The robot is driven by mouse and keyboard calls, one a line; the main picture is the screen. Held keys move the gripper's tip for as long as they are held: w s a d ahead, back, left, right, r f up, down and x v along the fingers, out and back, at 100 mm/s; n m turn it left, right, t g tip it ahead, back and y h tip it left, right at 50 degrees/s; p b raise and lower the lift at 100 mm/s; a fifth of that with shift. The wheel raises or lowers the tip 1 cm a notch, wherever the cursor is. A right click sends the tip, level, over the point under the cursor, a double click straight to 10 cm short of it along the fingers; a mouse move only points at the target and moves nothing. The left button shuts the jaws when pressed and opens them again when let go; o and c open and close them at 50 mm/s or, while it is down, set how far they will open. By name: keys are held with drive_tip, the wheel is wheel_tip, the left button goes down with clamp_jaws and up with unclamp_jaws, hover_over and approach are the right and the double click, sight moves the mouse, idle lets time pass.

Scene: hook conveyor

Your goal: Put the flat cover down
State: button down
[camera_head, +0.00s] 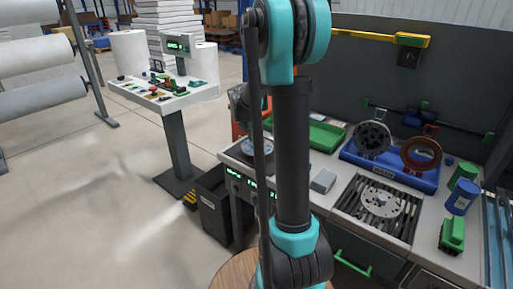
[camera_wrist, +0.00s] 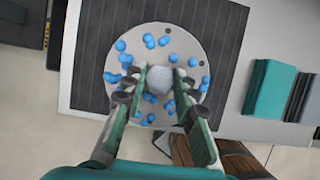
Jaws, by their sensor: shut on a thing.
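A round, pale grey flat cover (camera_wrist: 188,43) with blue round spots and a pale central knob (camera_wrist: 158,80) shows in the wrist view. My gripper (camera_wrist: 160,84) has its two green-grey fingers on either side of this knob, shut on the cover. The cover lies over a dark striped surface (camera_wrist: 90,55); I cannot tell whether it touches it. In the head view my arm hides most of the gripper and cover; a bluish disc edge (camera_head: 264,147) shows beside the arm.
A white perforated disc (camera_head: 368,201) lies on dark slats on the bench. A blue tray (camera_head: 395,175) holds round parts behind it. Blue (camera_head: 461,197) and green (camera_head: 451,236) items stand at right. A control desk (camera_head: 165,96) and dark bin (camera_head: 213,215) stand left.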

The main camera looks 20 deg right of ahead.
sight(255, 143)
drive_tip(key=shift+f, duration=1.75)
drive_tip(key=shift+f, duration=0.1)
drive_tip(key=c, duration=1.2)
unclamp_jaws()
drive_tip(key=v, duration=1.2)
drive_tip(key=s+a+f+m+y, duration=0.1)
drive_tip(key=s+f+m, duration=0.3)
drive_tip(key=s+m, duration=0.4)
drive_tip(key=s+a+f+m+t+y, duration=0.1)
drive_tip(key=s+a+f+m, duration=0.2)
drive_tip(key=s+m, duration=0.5)
drive_tip(key=s+a+f+m+y, duration=0.1)
drive_tip(key=s+a+f+m, duration=0.1)
drive_tip(key=s+f+m, duration=0.4)
drive_tip(key=shift+s+m+t+y, duration=0.35)
drive_tip(key=shift+s+m, duration=1.05)
drive_tip(key=shift+s, duration=0.75)
